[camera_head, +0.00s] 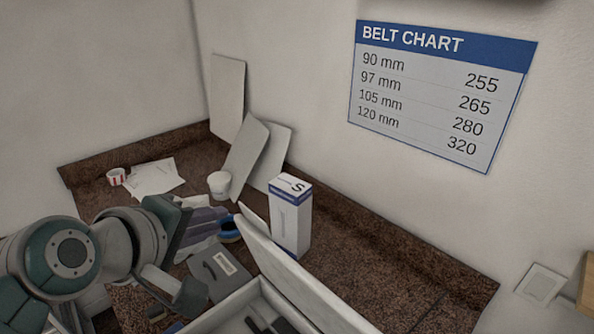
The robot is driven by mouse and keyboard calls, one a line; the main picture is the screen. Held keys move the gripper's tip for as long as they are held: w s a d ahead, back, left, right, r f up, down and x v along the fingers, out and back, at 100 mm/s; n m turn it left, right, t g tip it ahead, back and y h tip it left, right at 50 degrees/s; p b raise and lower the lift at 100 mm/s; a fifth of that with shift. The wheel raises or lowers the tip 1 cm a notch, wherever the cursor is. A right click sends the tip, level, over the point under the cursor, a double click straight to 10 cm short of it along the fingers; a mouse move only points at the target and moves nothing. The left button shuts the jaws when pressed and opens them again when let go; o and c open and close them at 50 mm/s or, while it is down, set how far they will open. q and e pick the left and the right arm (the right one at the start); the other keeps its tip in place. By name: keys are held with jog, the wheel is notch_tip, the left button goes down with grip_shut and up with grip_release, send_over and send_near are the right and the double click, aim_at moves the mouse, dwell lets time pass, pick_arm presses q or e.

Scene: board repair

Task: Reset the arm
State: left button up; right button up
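My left arm comes in from the left. A grey flat case with a pale label (218,270) lies on the counter just beyond the fingers, and I cannot tell the exact gap. My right gripper is not in view.
A white open box (305,284) with a raised lid stands at front centre. Behind it are a blue-and-white carton (291,217), a blue tape roll (229,229), a white tub (219,184) and leaning panels (245,159). Papers (155,178) lie back left. A belt chart (437,90) hangs on the wall.

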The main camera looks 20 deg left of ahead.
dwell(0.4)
pick_arm(q)
jog(key=s+d+r+m+g+p, duration=0.3)
jog(key=s+d+m+g, duration=0.1)
jog(key=s+m, duration=0.5)
jog(key=s+d+r+m+g+h+p, duration=0.1)
jog(key=s+d+r+m+g+p, duration=0.2)
jog(key=s+m, duration=0.5)
jog(key=s+r, duration=0.1)
jog(key=s, duration=0.2)
jog(key=shift+d+r+m+g, duration=0.2)
jog(key=shift+d+m+g, duration=0.2)
